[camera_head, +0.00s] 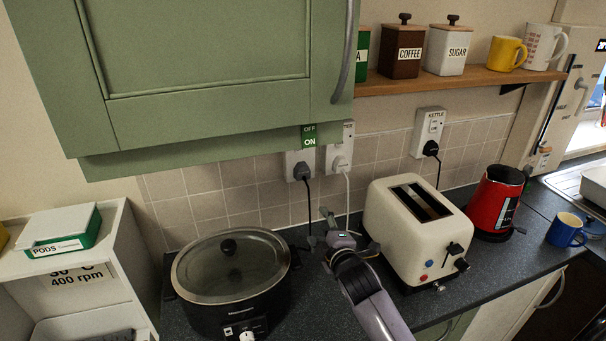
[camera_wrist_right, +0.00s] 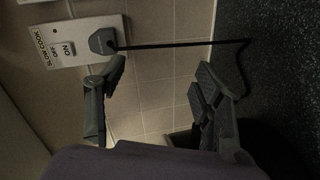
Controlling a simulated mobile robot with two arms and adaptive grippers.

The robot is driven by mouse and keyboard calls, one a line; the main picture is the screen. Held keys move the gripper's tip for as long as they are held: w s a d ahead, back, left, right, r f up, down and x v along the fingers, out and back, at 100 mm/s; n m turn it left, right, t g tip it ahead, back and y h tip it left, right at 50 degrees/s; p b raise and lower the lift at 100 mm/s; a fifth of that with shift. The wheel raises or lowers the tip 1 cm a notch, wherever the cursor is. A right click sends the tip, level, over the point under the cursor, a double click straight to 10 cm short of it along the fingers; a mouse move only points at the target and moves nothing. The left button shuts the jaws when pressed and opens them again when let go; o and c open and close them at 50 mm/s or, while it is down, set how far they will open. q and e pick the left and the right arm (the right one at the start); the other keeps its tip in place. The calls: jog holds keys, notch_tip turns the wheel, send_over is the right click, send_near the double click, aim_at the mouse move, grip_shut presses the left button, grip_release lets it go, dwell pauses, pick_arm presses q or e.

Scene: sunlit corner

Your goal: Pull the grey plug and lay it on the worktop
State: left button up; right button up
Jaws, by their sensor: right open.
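A grey plug (camera_head: 302,171) with a black cord sits in the left wall socket, under a green OFF/ON tag. It also shows in the right wrist view (camera_wrist_right: 103,41), seated in the socket labelled SLOW COOK. A lighter grey plug (camera_head: 340,163) with a white cord is in the middle socket. My right gripper (camera_head: 320,227) is over the worktop (camera_head: 295,234), below the sockets and left of the toaster. In the right wrist view its fingers (camera_wrist_right: 160,75) are spread and empty, with the slow-cooker plug beyond them at upper left. My left gripper is not in view.
A slow cooker (camera_head: 231,268) stands left of my right gripper, and a cream toaster (camera_head: 417,228) stands close on its right. A red kettle (camera_head: 496,202) and blue mug (camera_head: 566,230) are farther right. A green cupboard (camera_head: 205,70) overhangs the sockets. Cords hang down the tiles.

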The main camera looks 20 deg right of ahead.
aim_at(305, 176)
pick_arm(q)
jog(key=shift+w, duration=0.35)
pick_arm(e)
jog(key=w+r+n+t, duration=0.2)
jog(key=w+r+n, duration=0.1)
jog(key=w+r, duration=0.2)
jog(key=shift+w+r+n+t+y, duration=0.3)
jog(key=shift+w+r, duration=0.1)
jog(key=shift+r, duration=0.5)
jog(key=shift+d, duration=0.1)
jog(key=w+b, duration=0.2)
jog(key=w, duration=0.1)
jog(key=w+b, duration=0.2)
jog(key=w, duration=0.2)
jog(key=shift+f+b, duration=0.2)
jog(key=shift+b, duration=0.1)
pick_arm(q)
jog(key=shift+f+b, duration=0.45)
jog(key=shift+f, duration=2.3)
pick_arm(e)
jog(key=shift+w+r, duration=0.15)
jog(key=shift+w, duration=0.85)
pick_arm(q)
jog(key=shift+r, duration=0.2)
pick_arm(e)
jog(key=shift+c, duration=0.6)
